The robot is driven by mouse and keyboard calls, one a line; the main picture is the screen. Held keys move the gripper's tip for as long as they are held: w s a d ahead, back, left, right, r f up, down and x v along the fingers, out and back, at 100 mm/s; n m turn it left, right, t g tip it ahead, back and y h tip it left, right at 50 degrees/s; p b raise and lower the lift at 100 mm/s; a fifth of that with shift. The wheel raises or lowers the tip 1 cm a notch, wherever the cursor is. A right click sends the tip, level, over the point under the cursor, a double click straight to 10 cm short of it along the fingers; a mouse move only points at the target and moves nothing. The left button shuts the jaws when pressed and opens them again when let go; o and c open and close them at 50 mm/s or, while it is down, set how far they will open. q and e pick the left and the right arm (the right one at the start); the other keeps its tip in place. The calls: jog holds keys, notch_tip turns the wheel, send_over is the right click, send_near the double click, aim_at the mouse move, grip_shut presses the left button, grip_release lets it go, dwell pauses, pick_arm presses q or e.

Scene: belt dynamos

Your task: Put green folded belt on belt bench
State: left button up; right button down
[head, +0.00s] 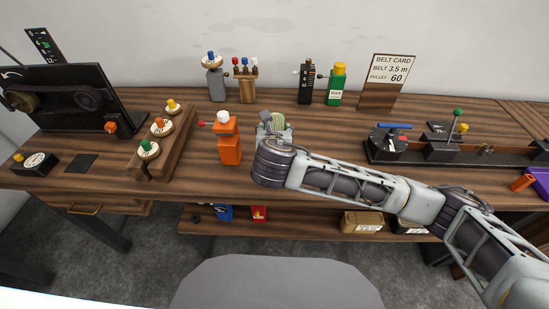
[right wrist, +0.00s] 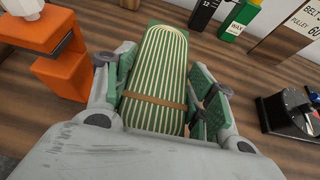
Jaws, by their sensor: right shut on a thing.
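The green folded belt (right wrist: 162,62) is a rounded bundle with pale stripes and a brown strap around it. My right gripper (right wrist: 165,85) is shut on it, with green-padded fingers on both sides of the belt. In the head view my right gripper (head: 270,128) is over the middle of the wooden bench (head: 330,135), and a little of the belt shows at its far side. I cannot tell whether the belt touches the bench top. My left gripper is out of view.
A wooden rack with knobs (head: 163,145) is farther left. Green wax bottle (head: 337,86) and belt card (head: 388,80) stand at the back. A dial device (head: 388,142) is on the right.

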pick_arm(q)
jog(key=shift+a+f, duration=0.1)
pick_arm(e)
jog(key=shift+f, duration=1.75)
jog(key=shift+f, duration=2.45)
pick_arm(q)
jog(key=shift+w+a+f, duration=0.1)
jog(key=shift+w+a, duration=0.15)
pick_arm(e)
jog(key=shift+f, duration=0.1)
jog(key=c, duration=0.7)
grip_release()
jog(key=shift+f, duration=0.15)
jog(key=shift+o, duration=0.9)
jog(key=shift+s, duration=0.1)
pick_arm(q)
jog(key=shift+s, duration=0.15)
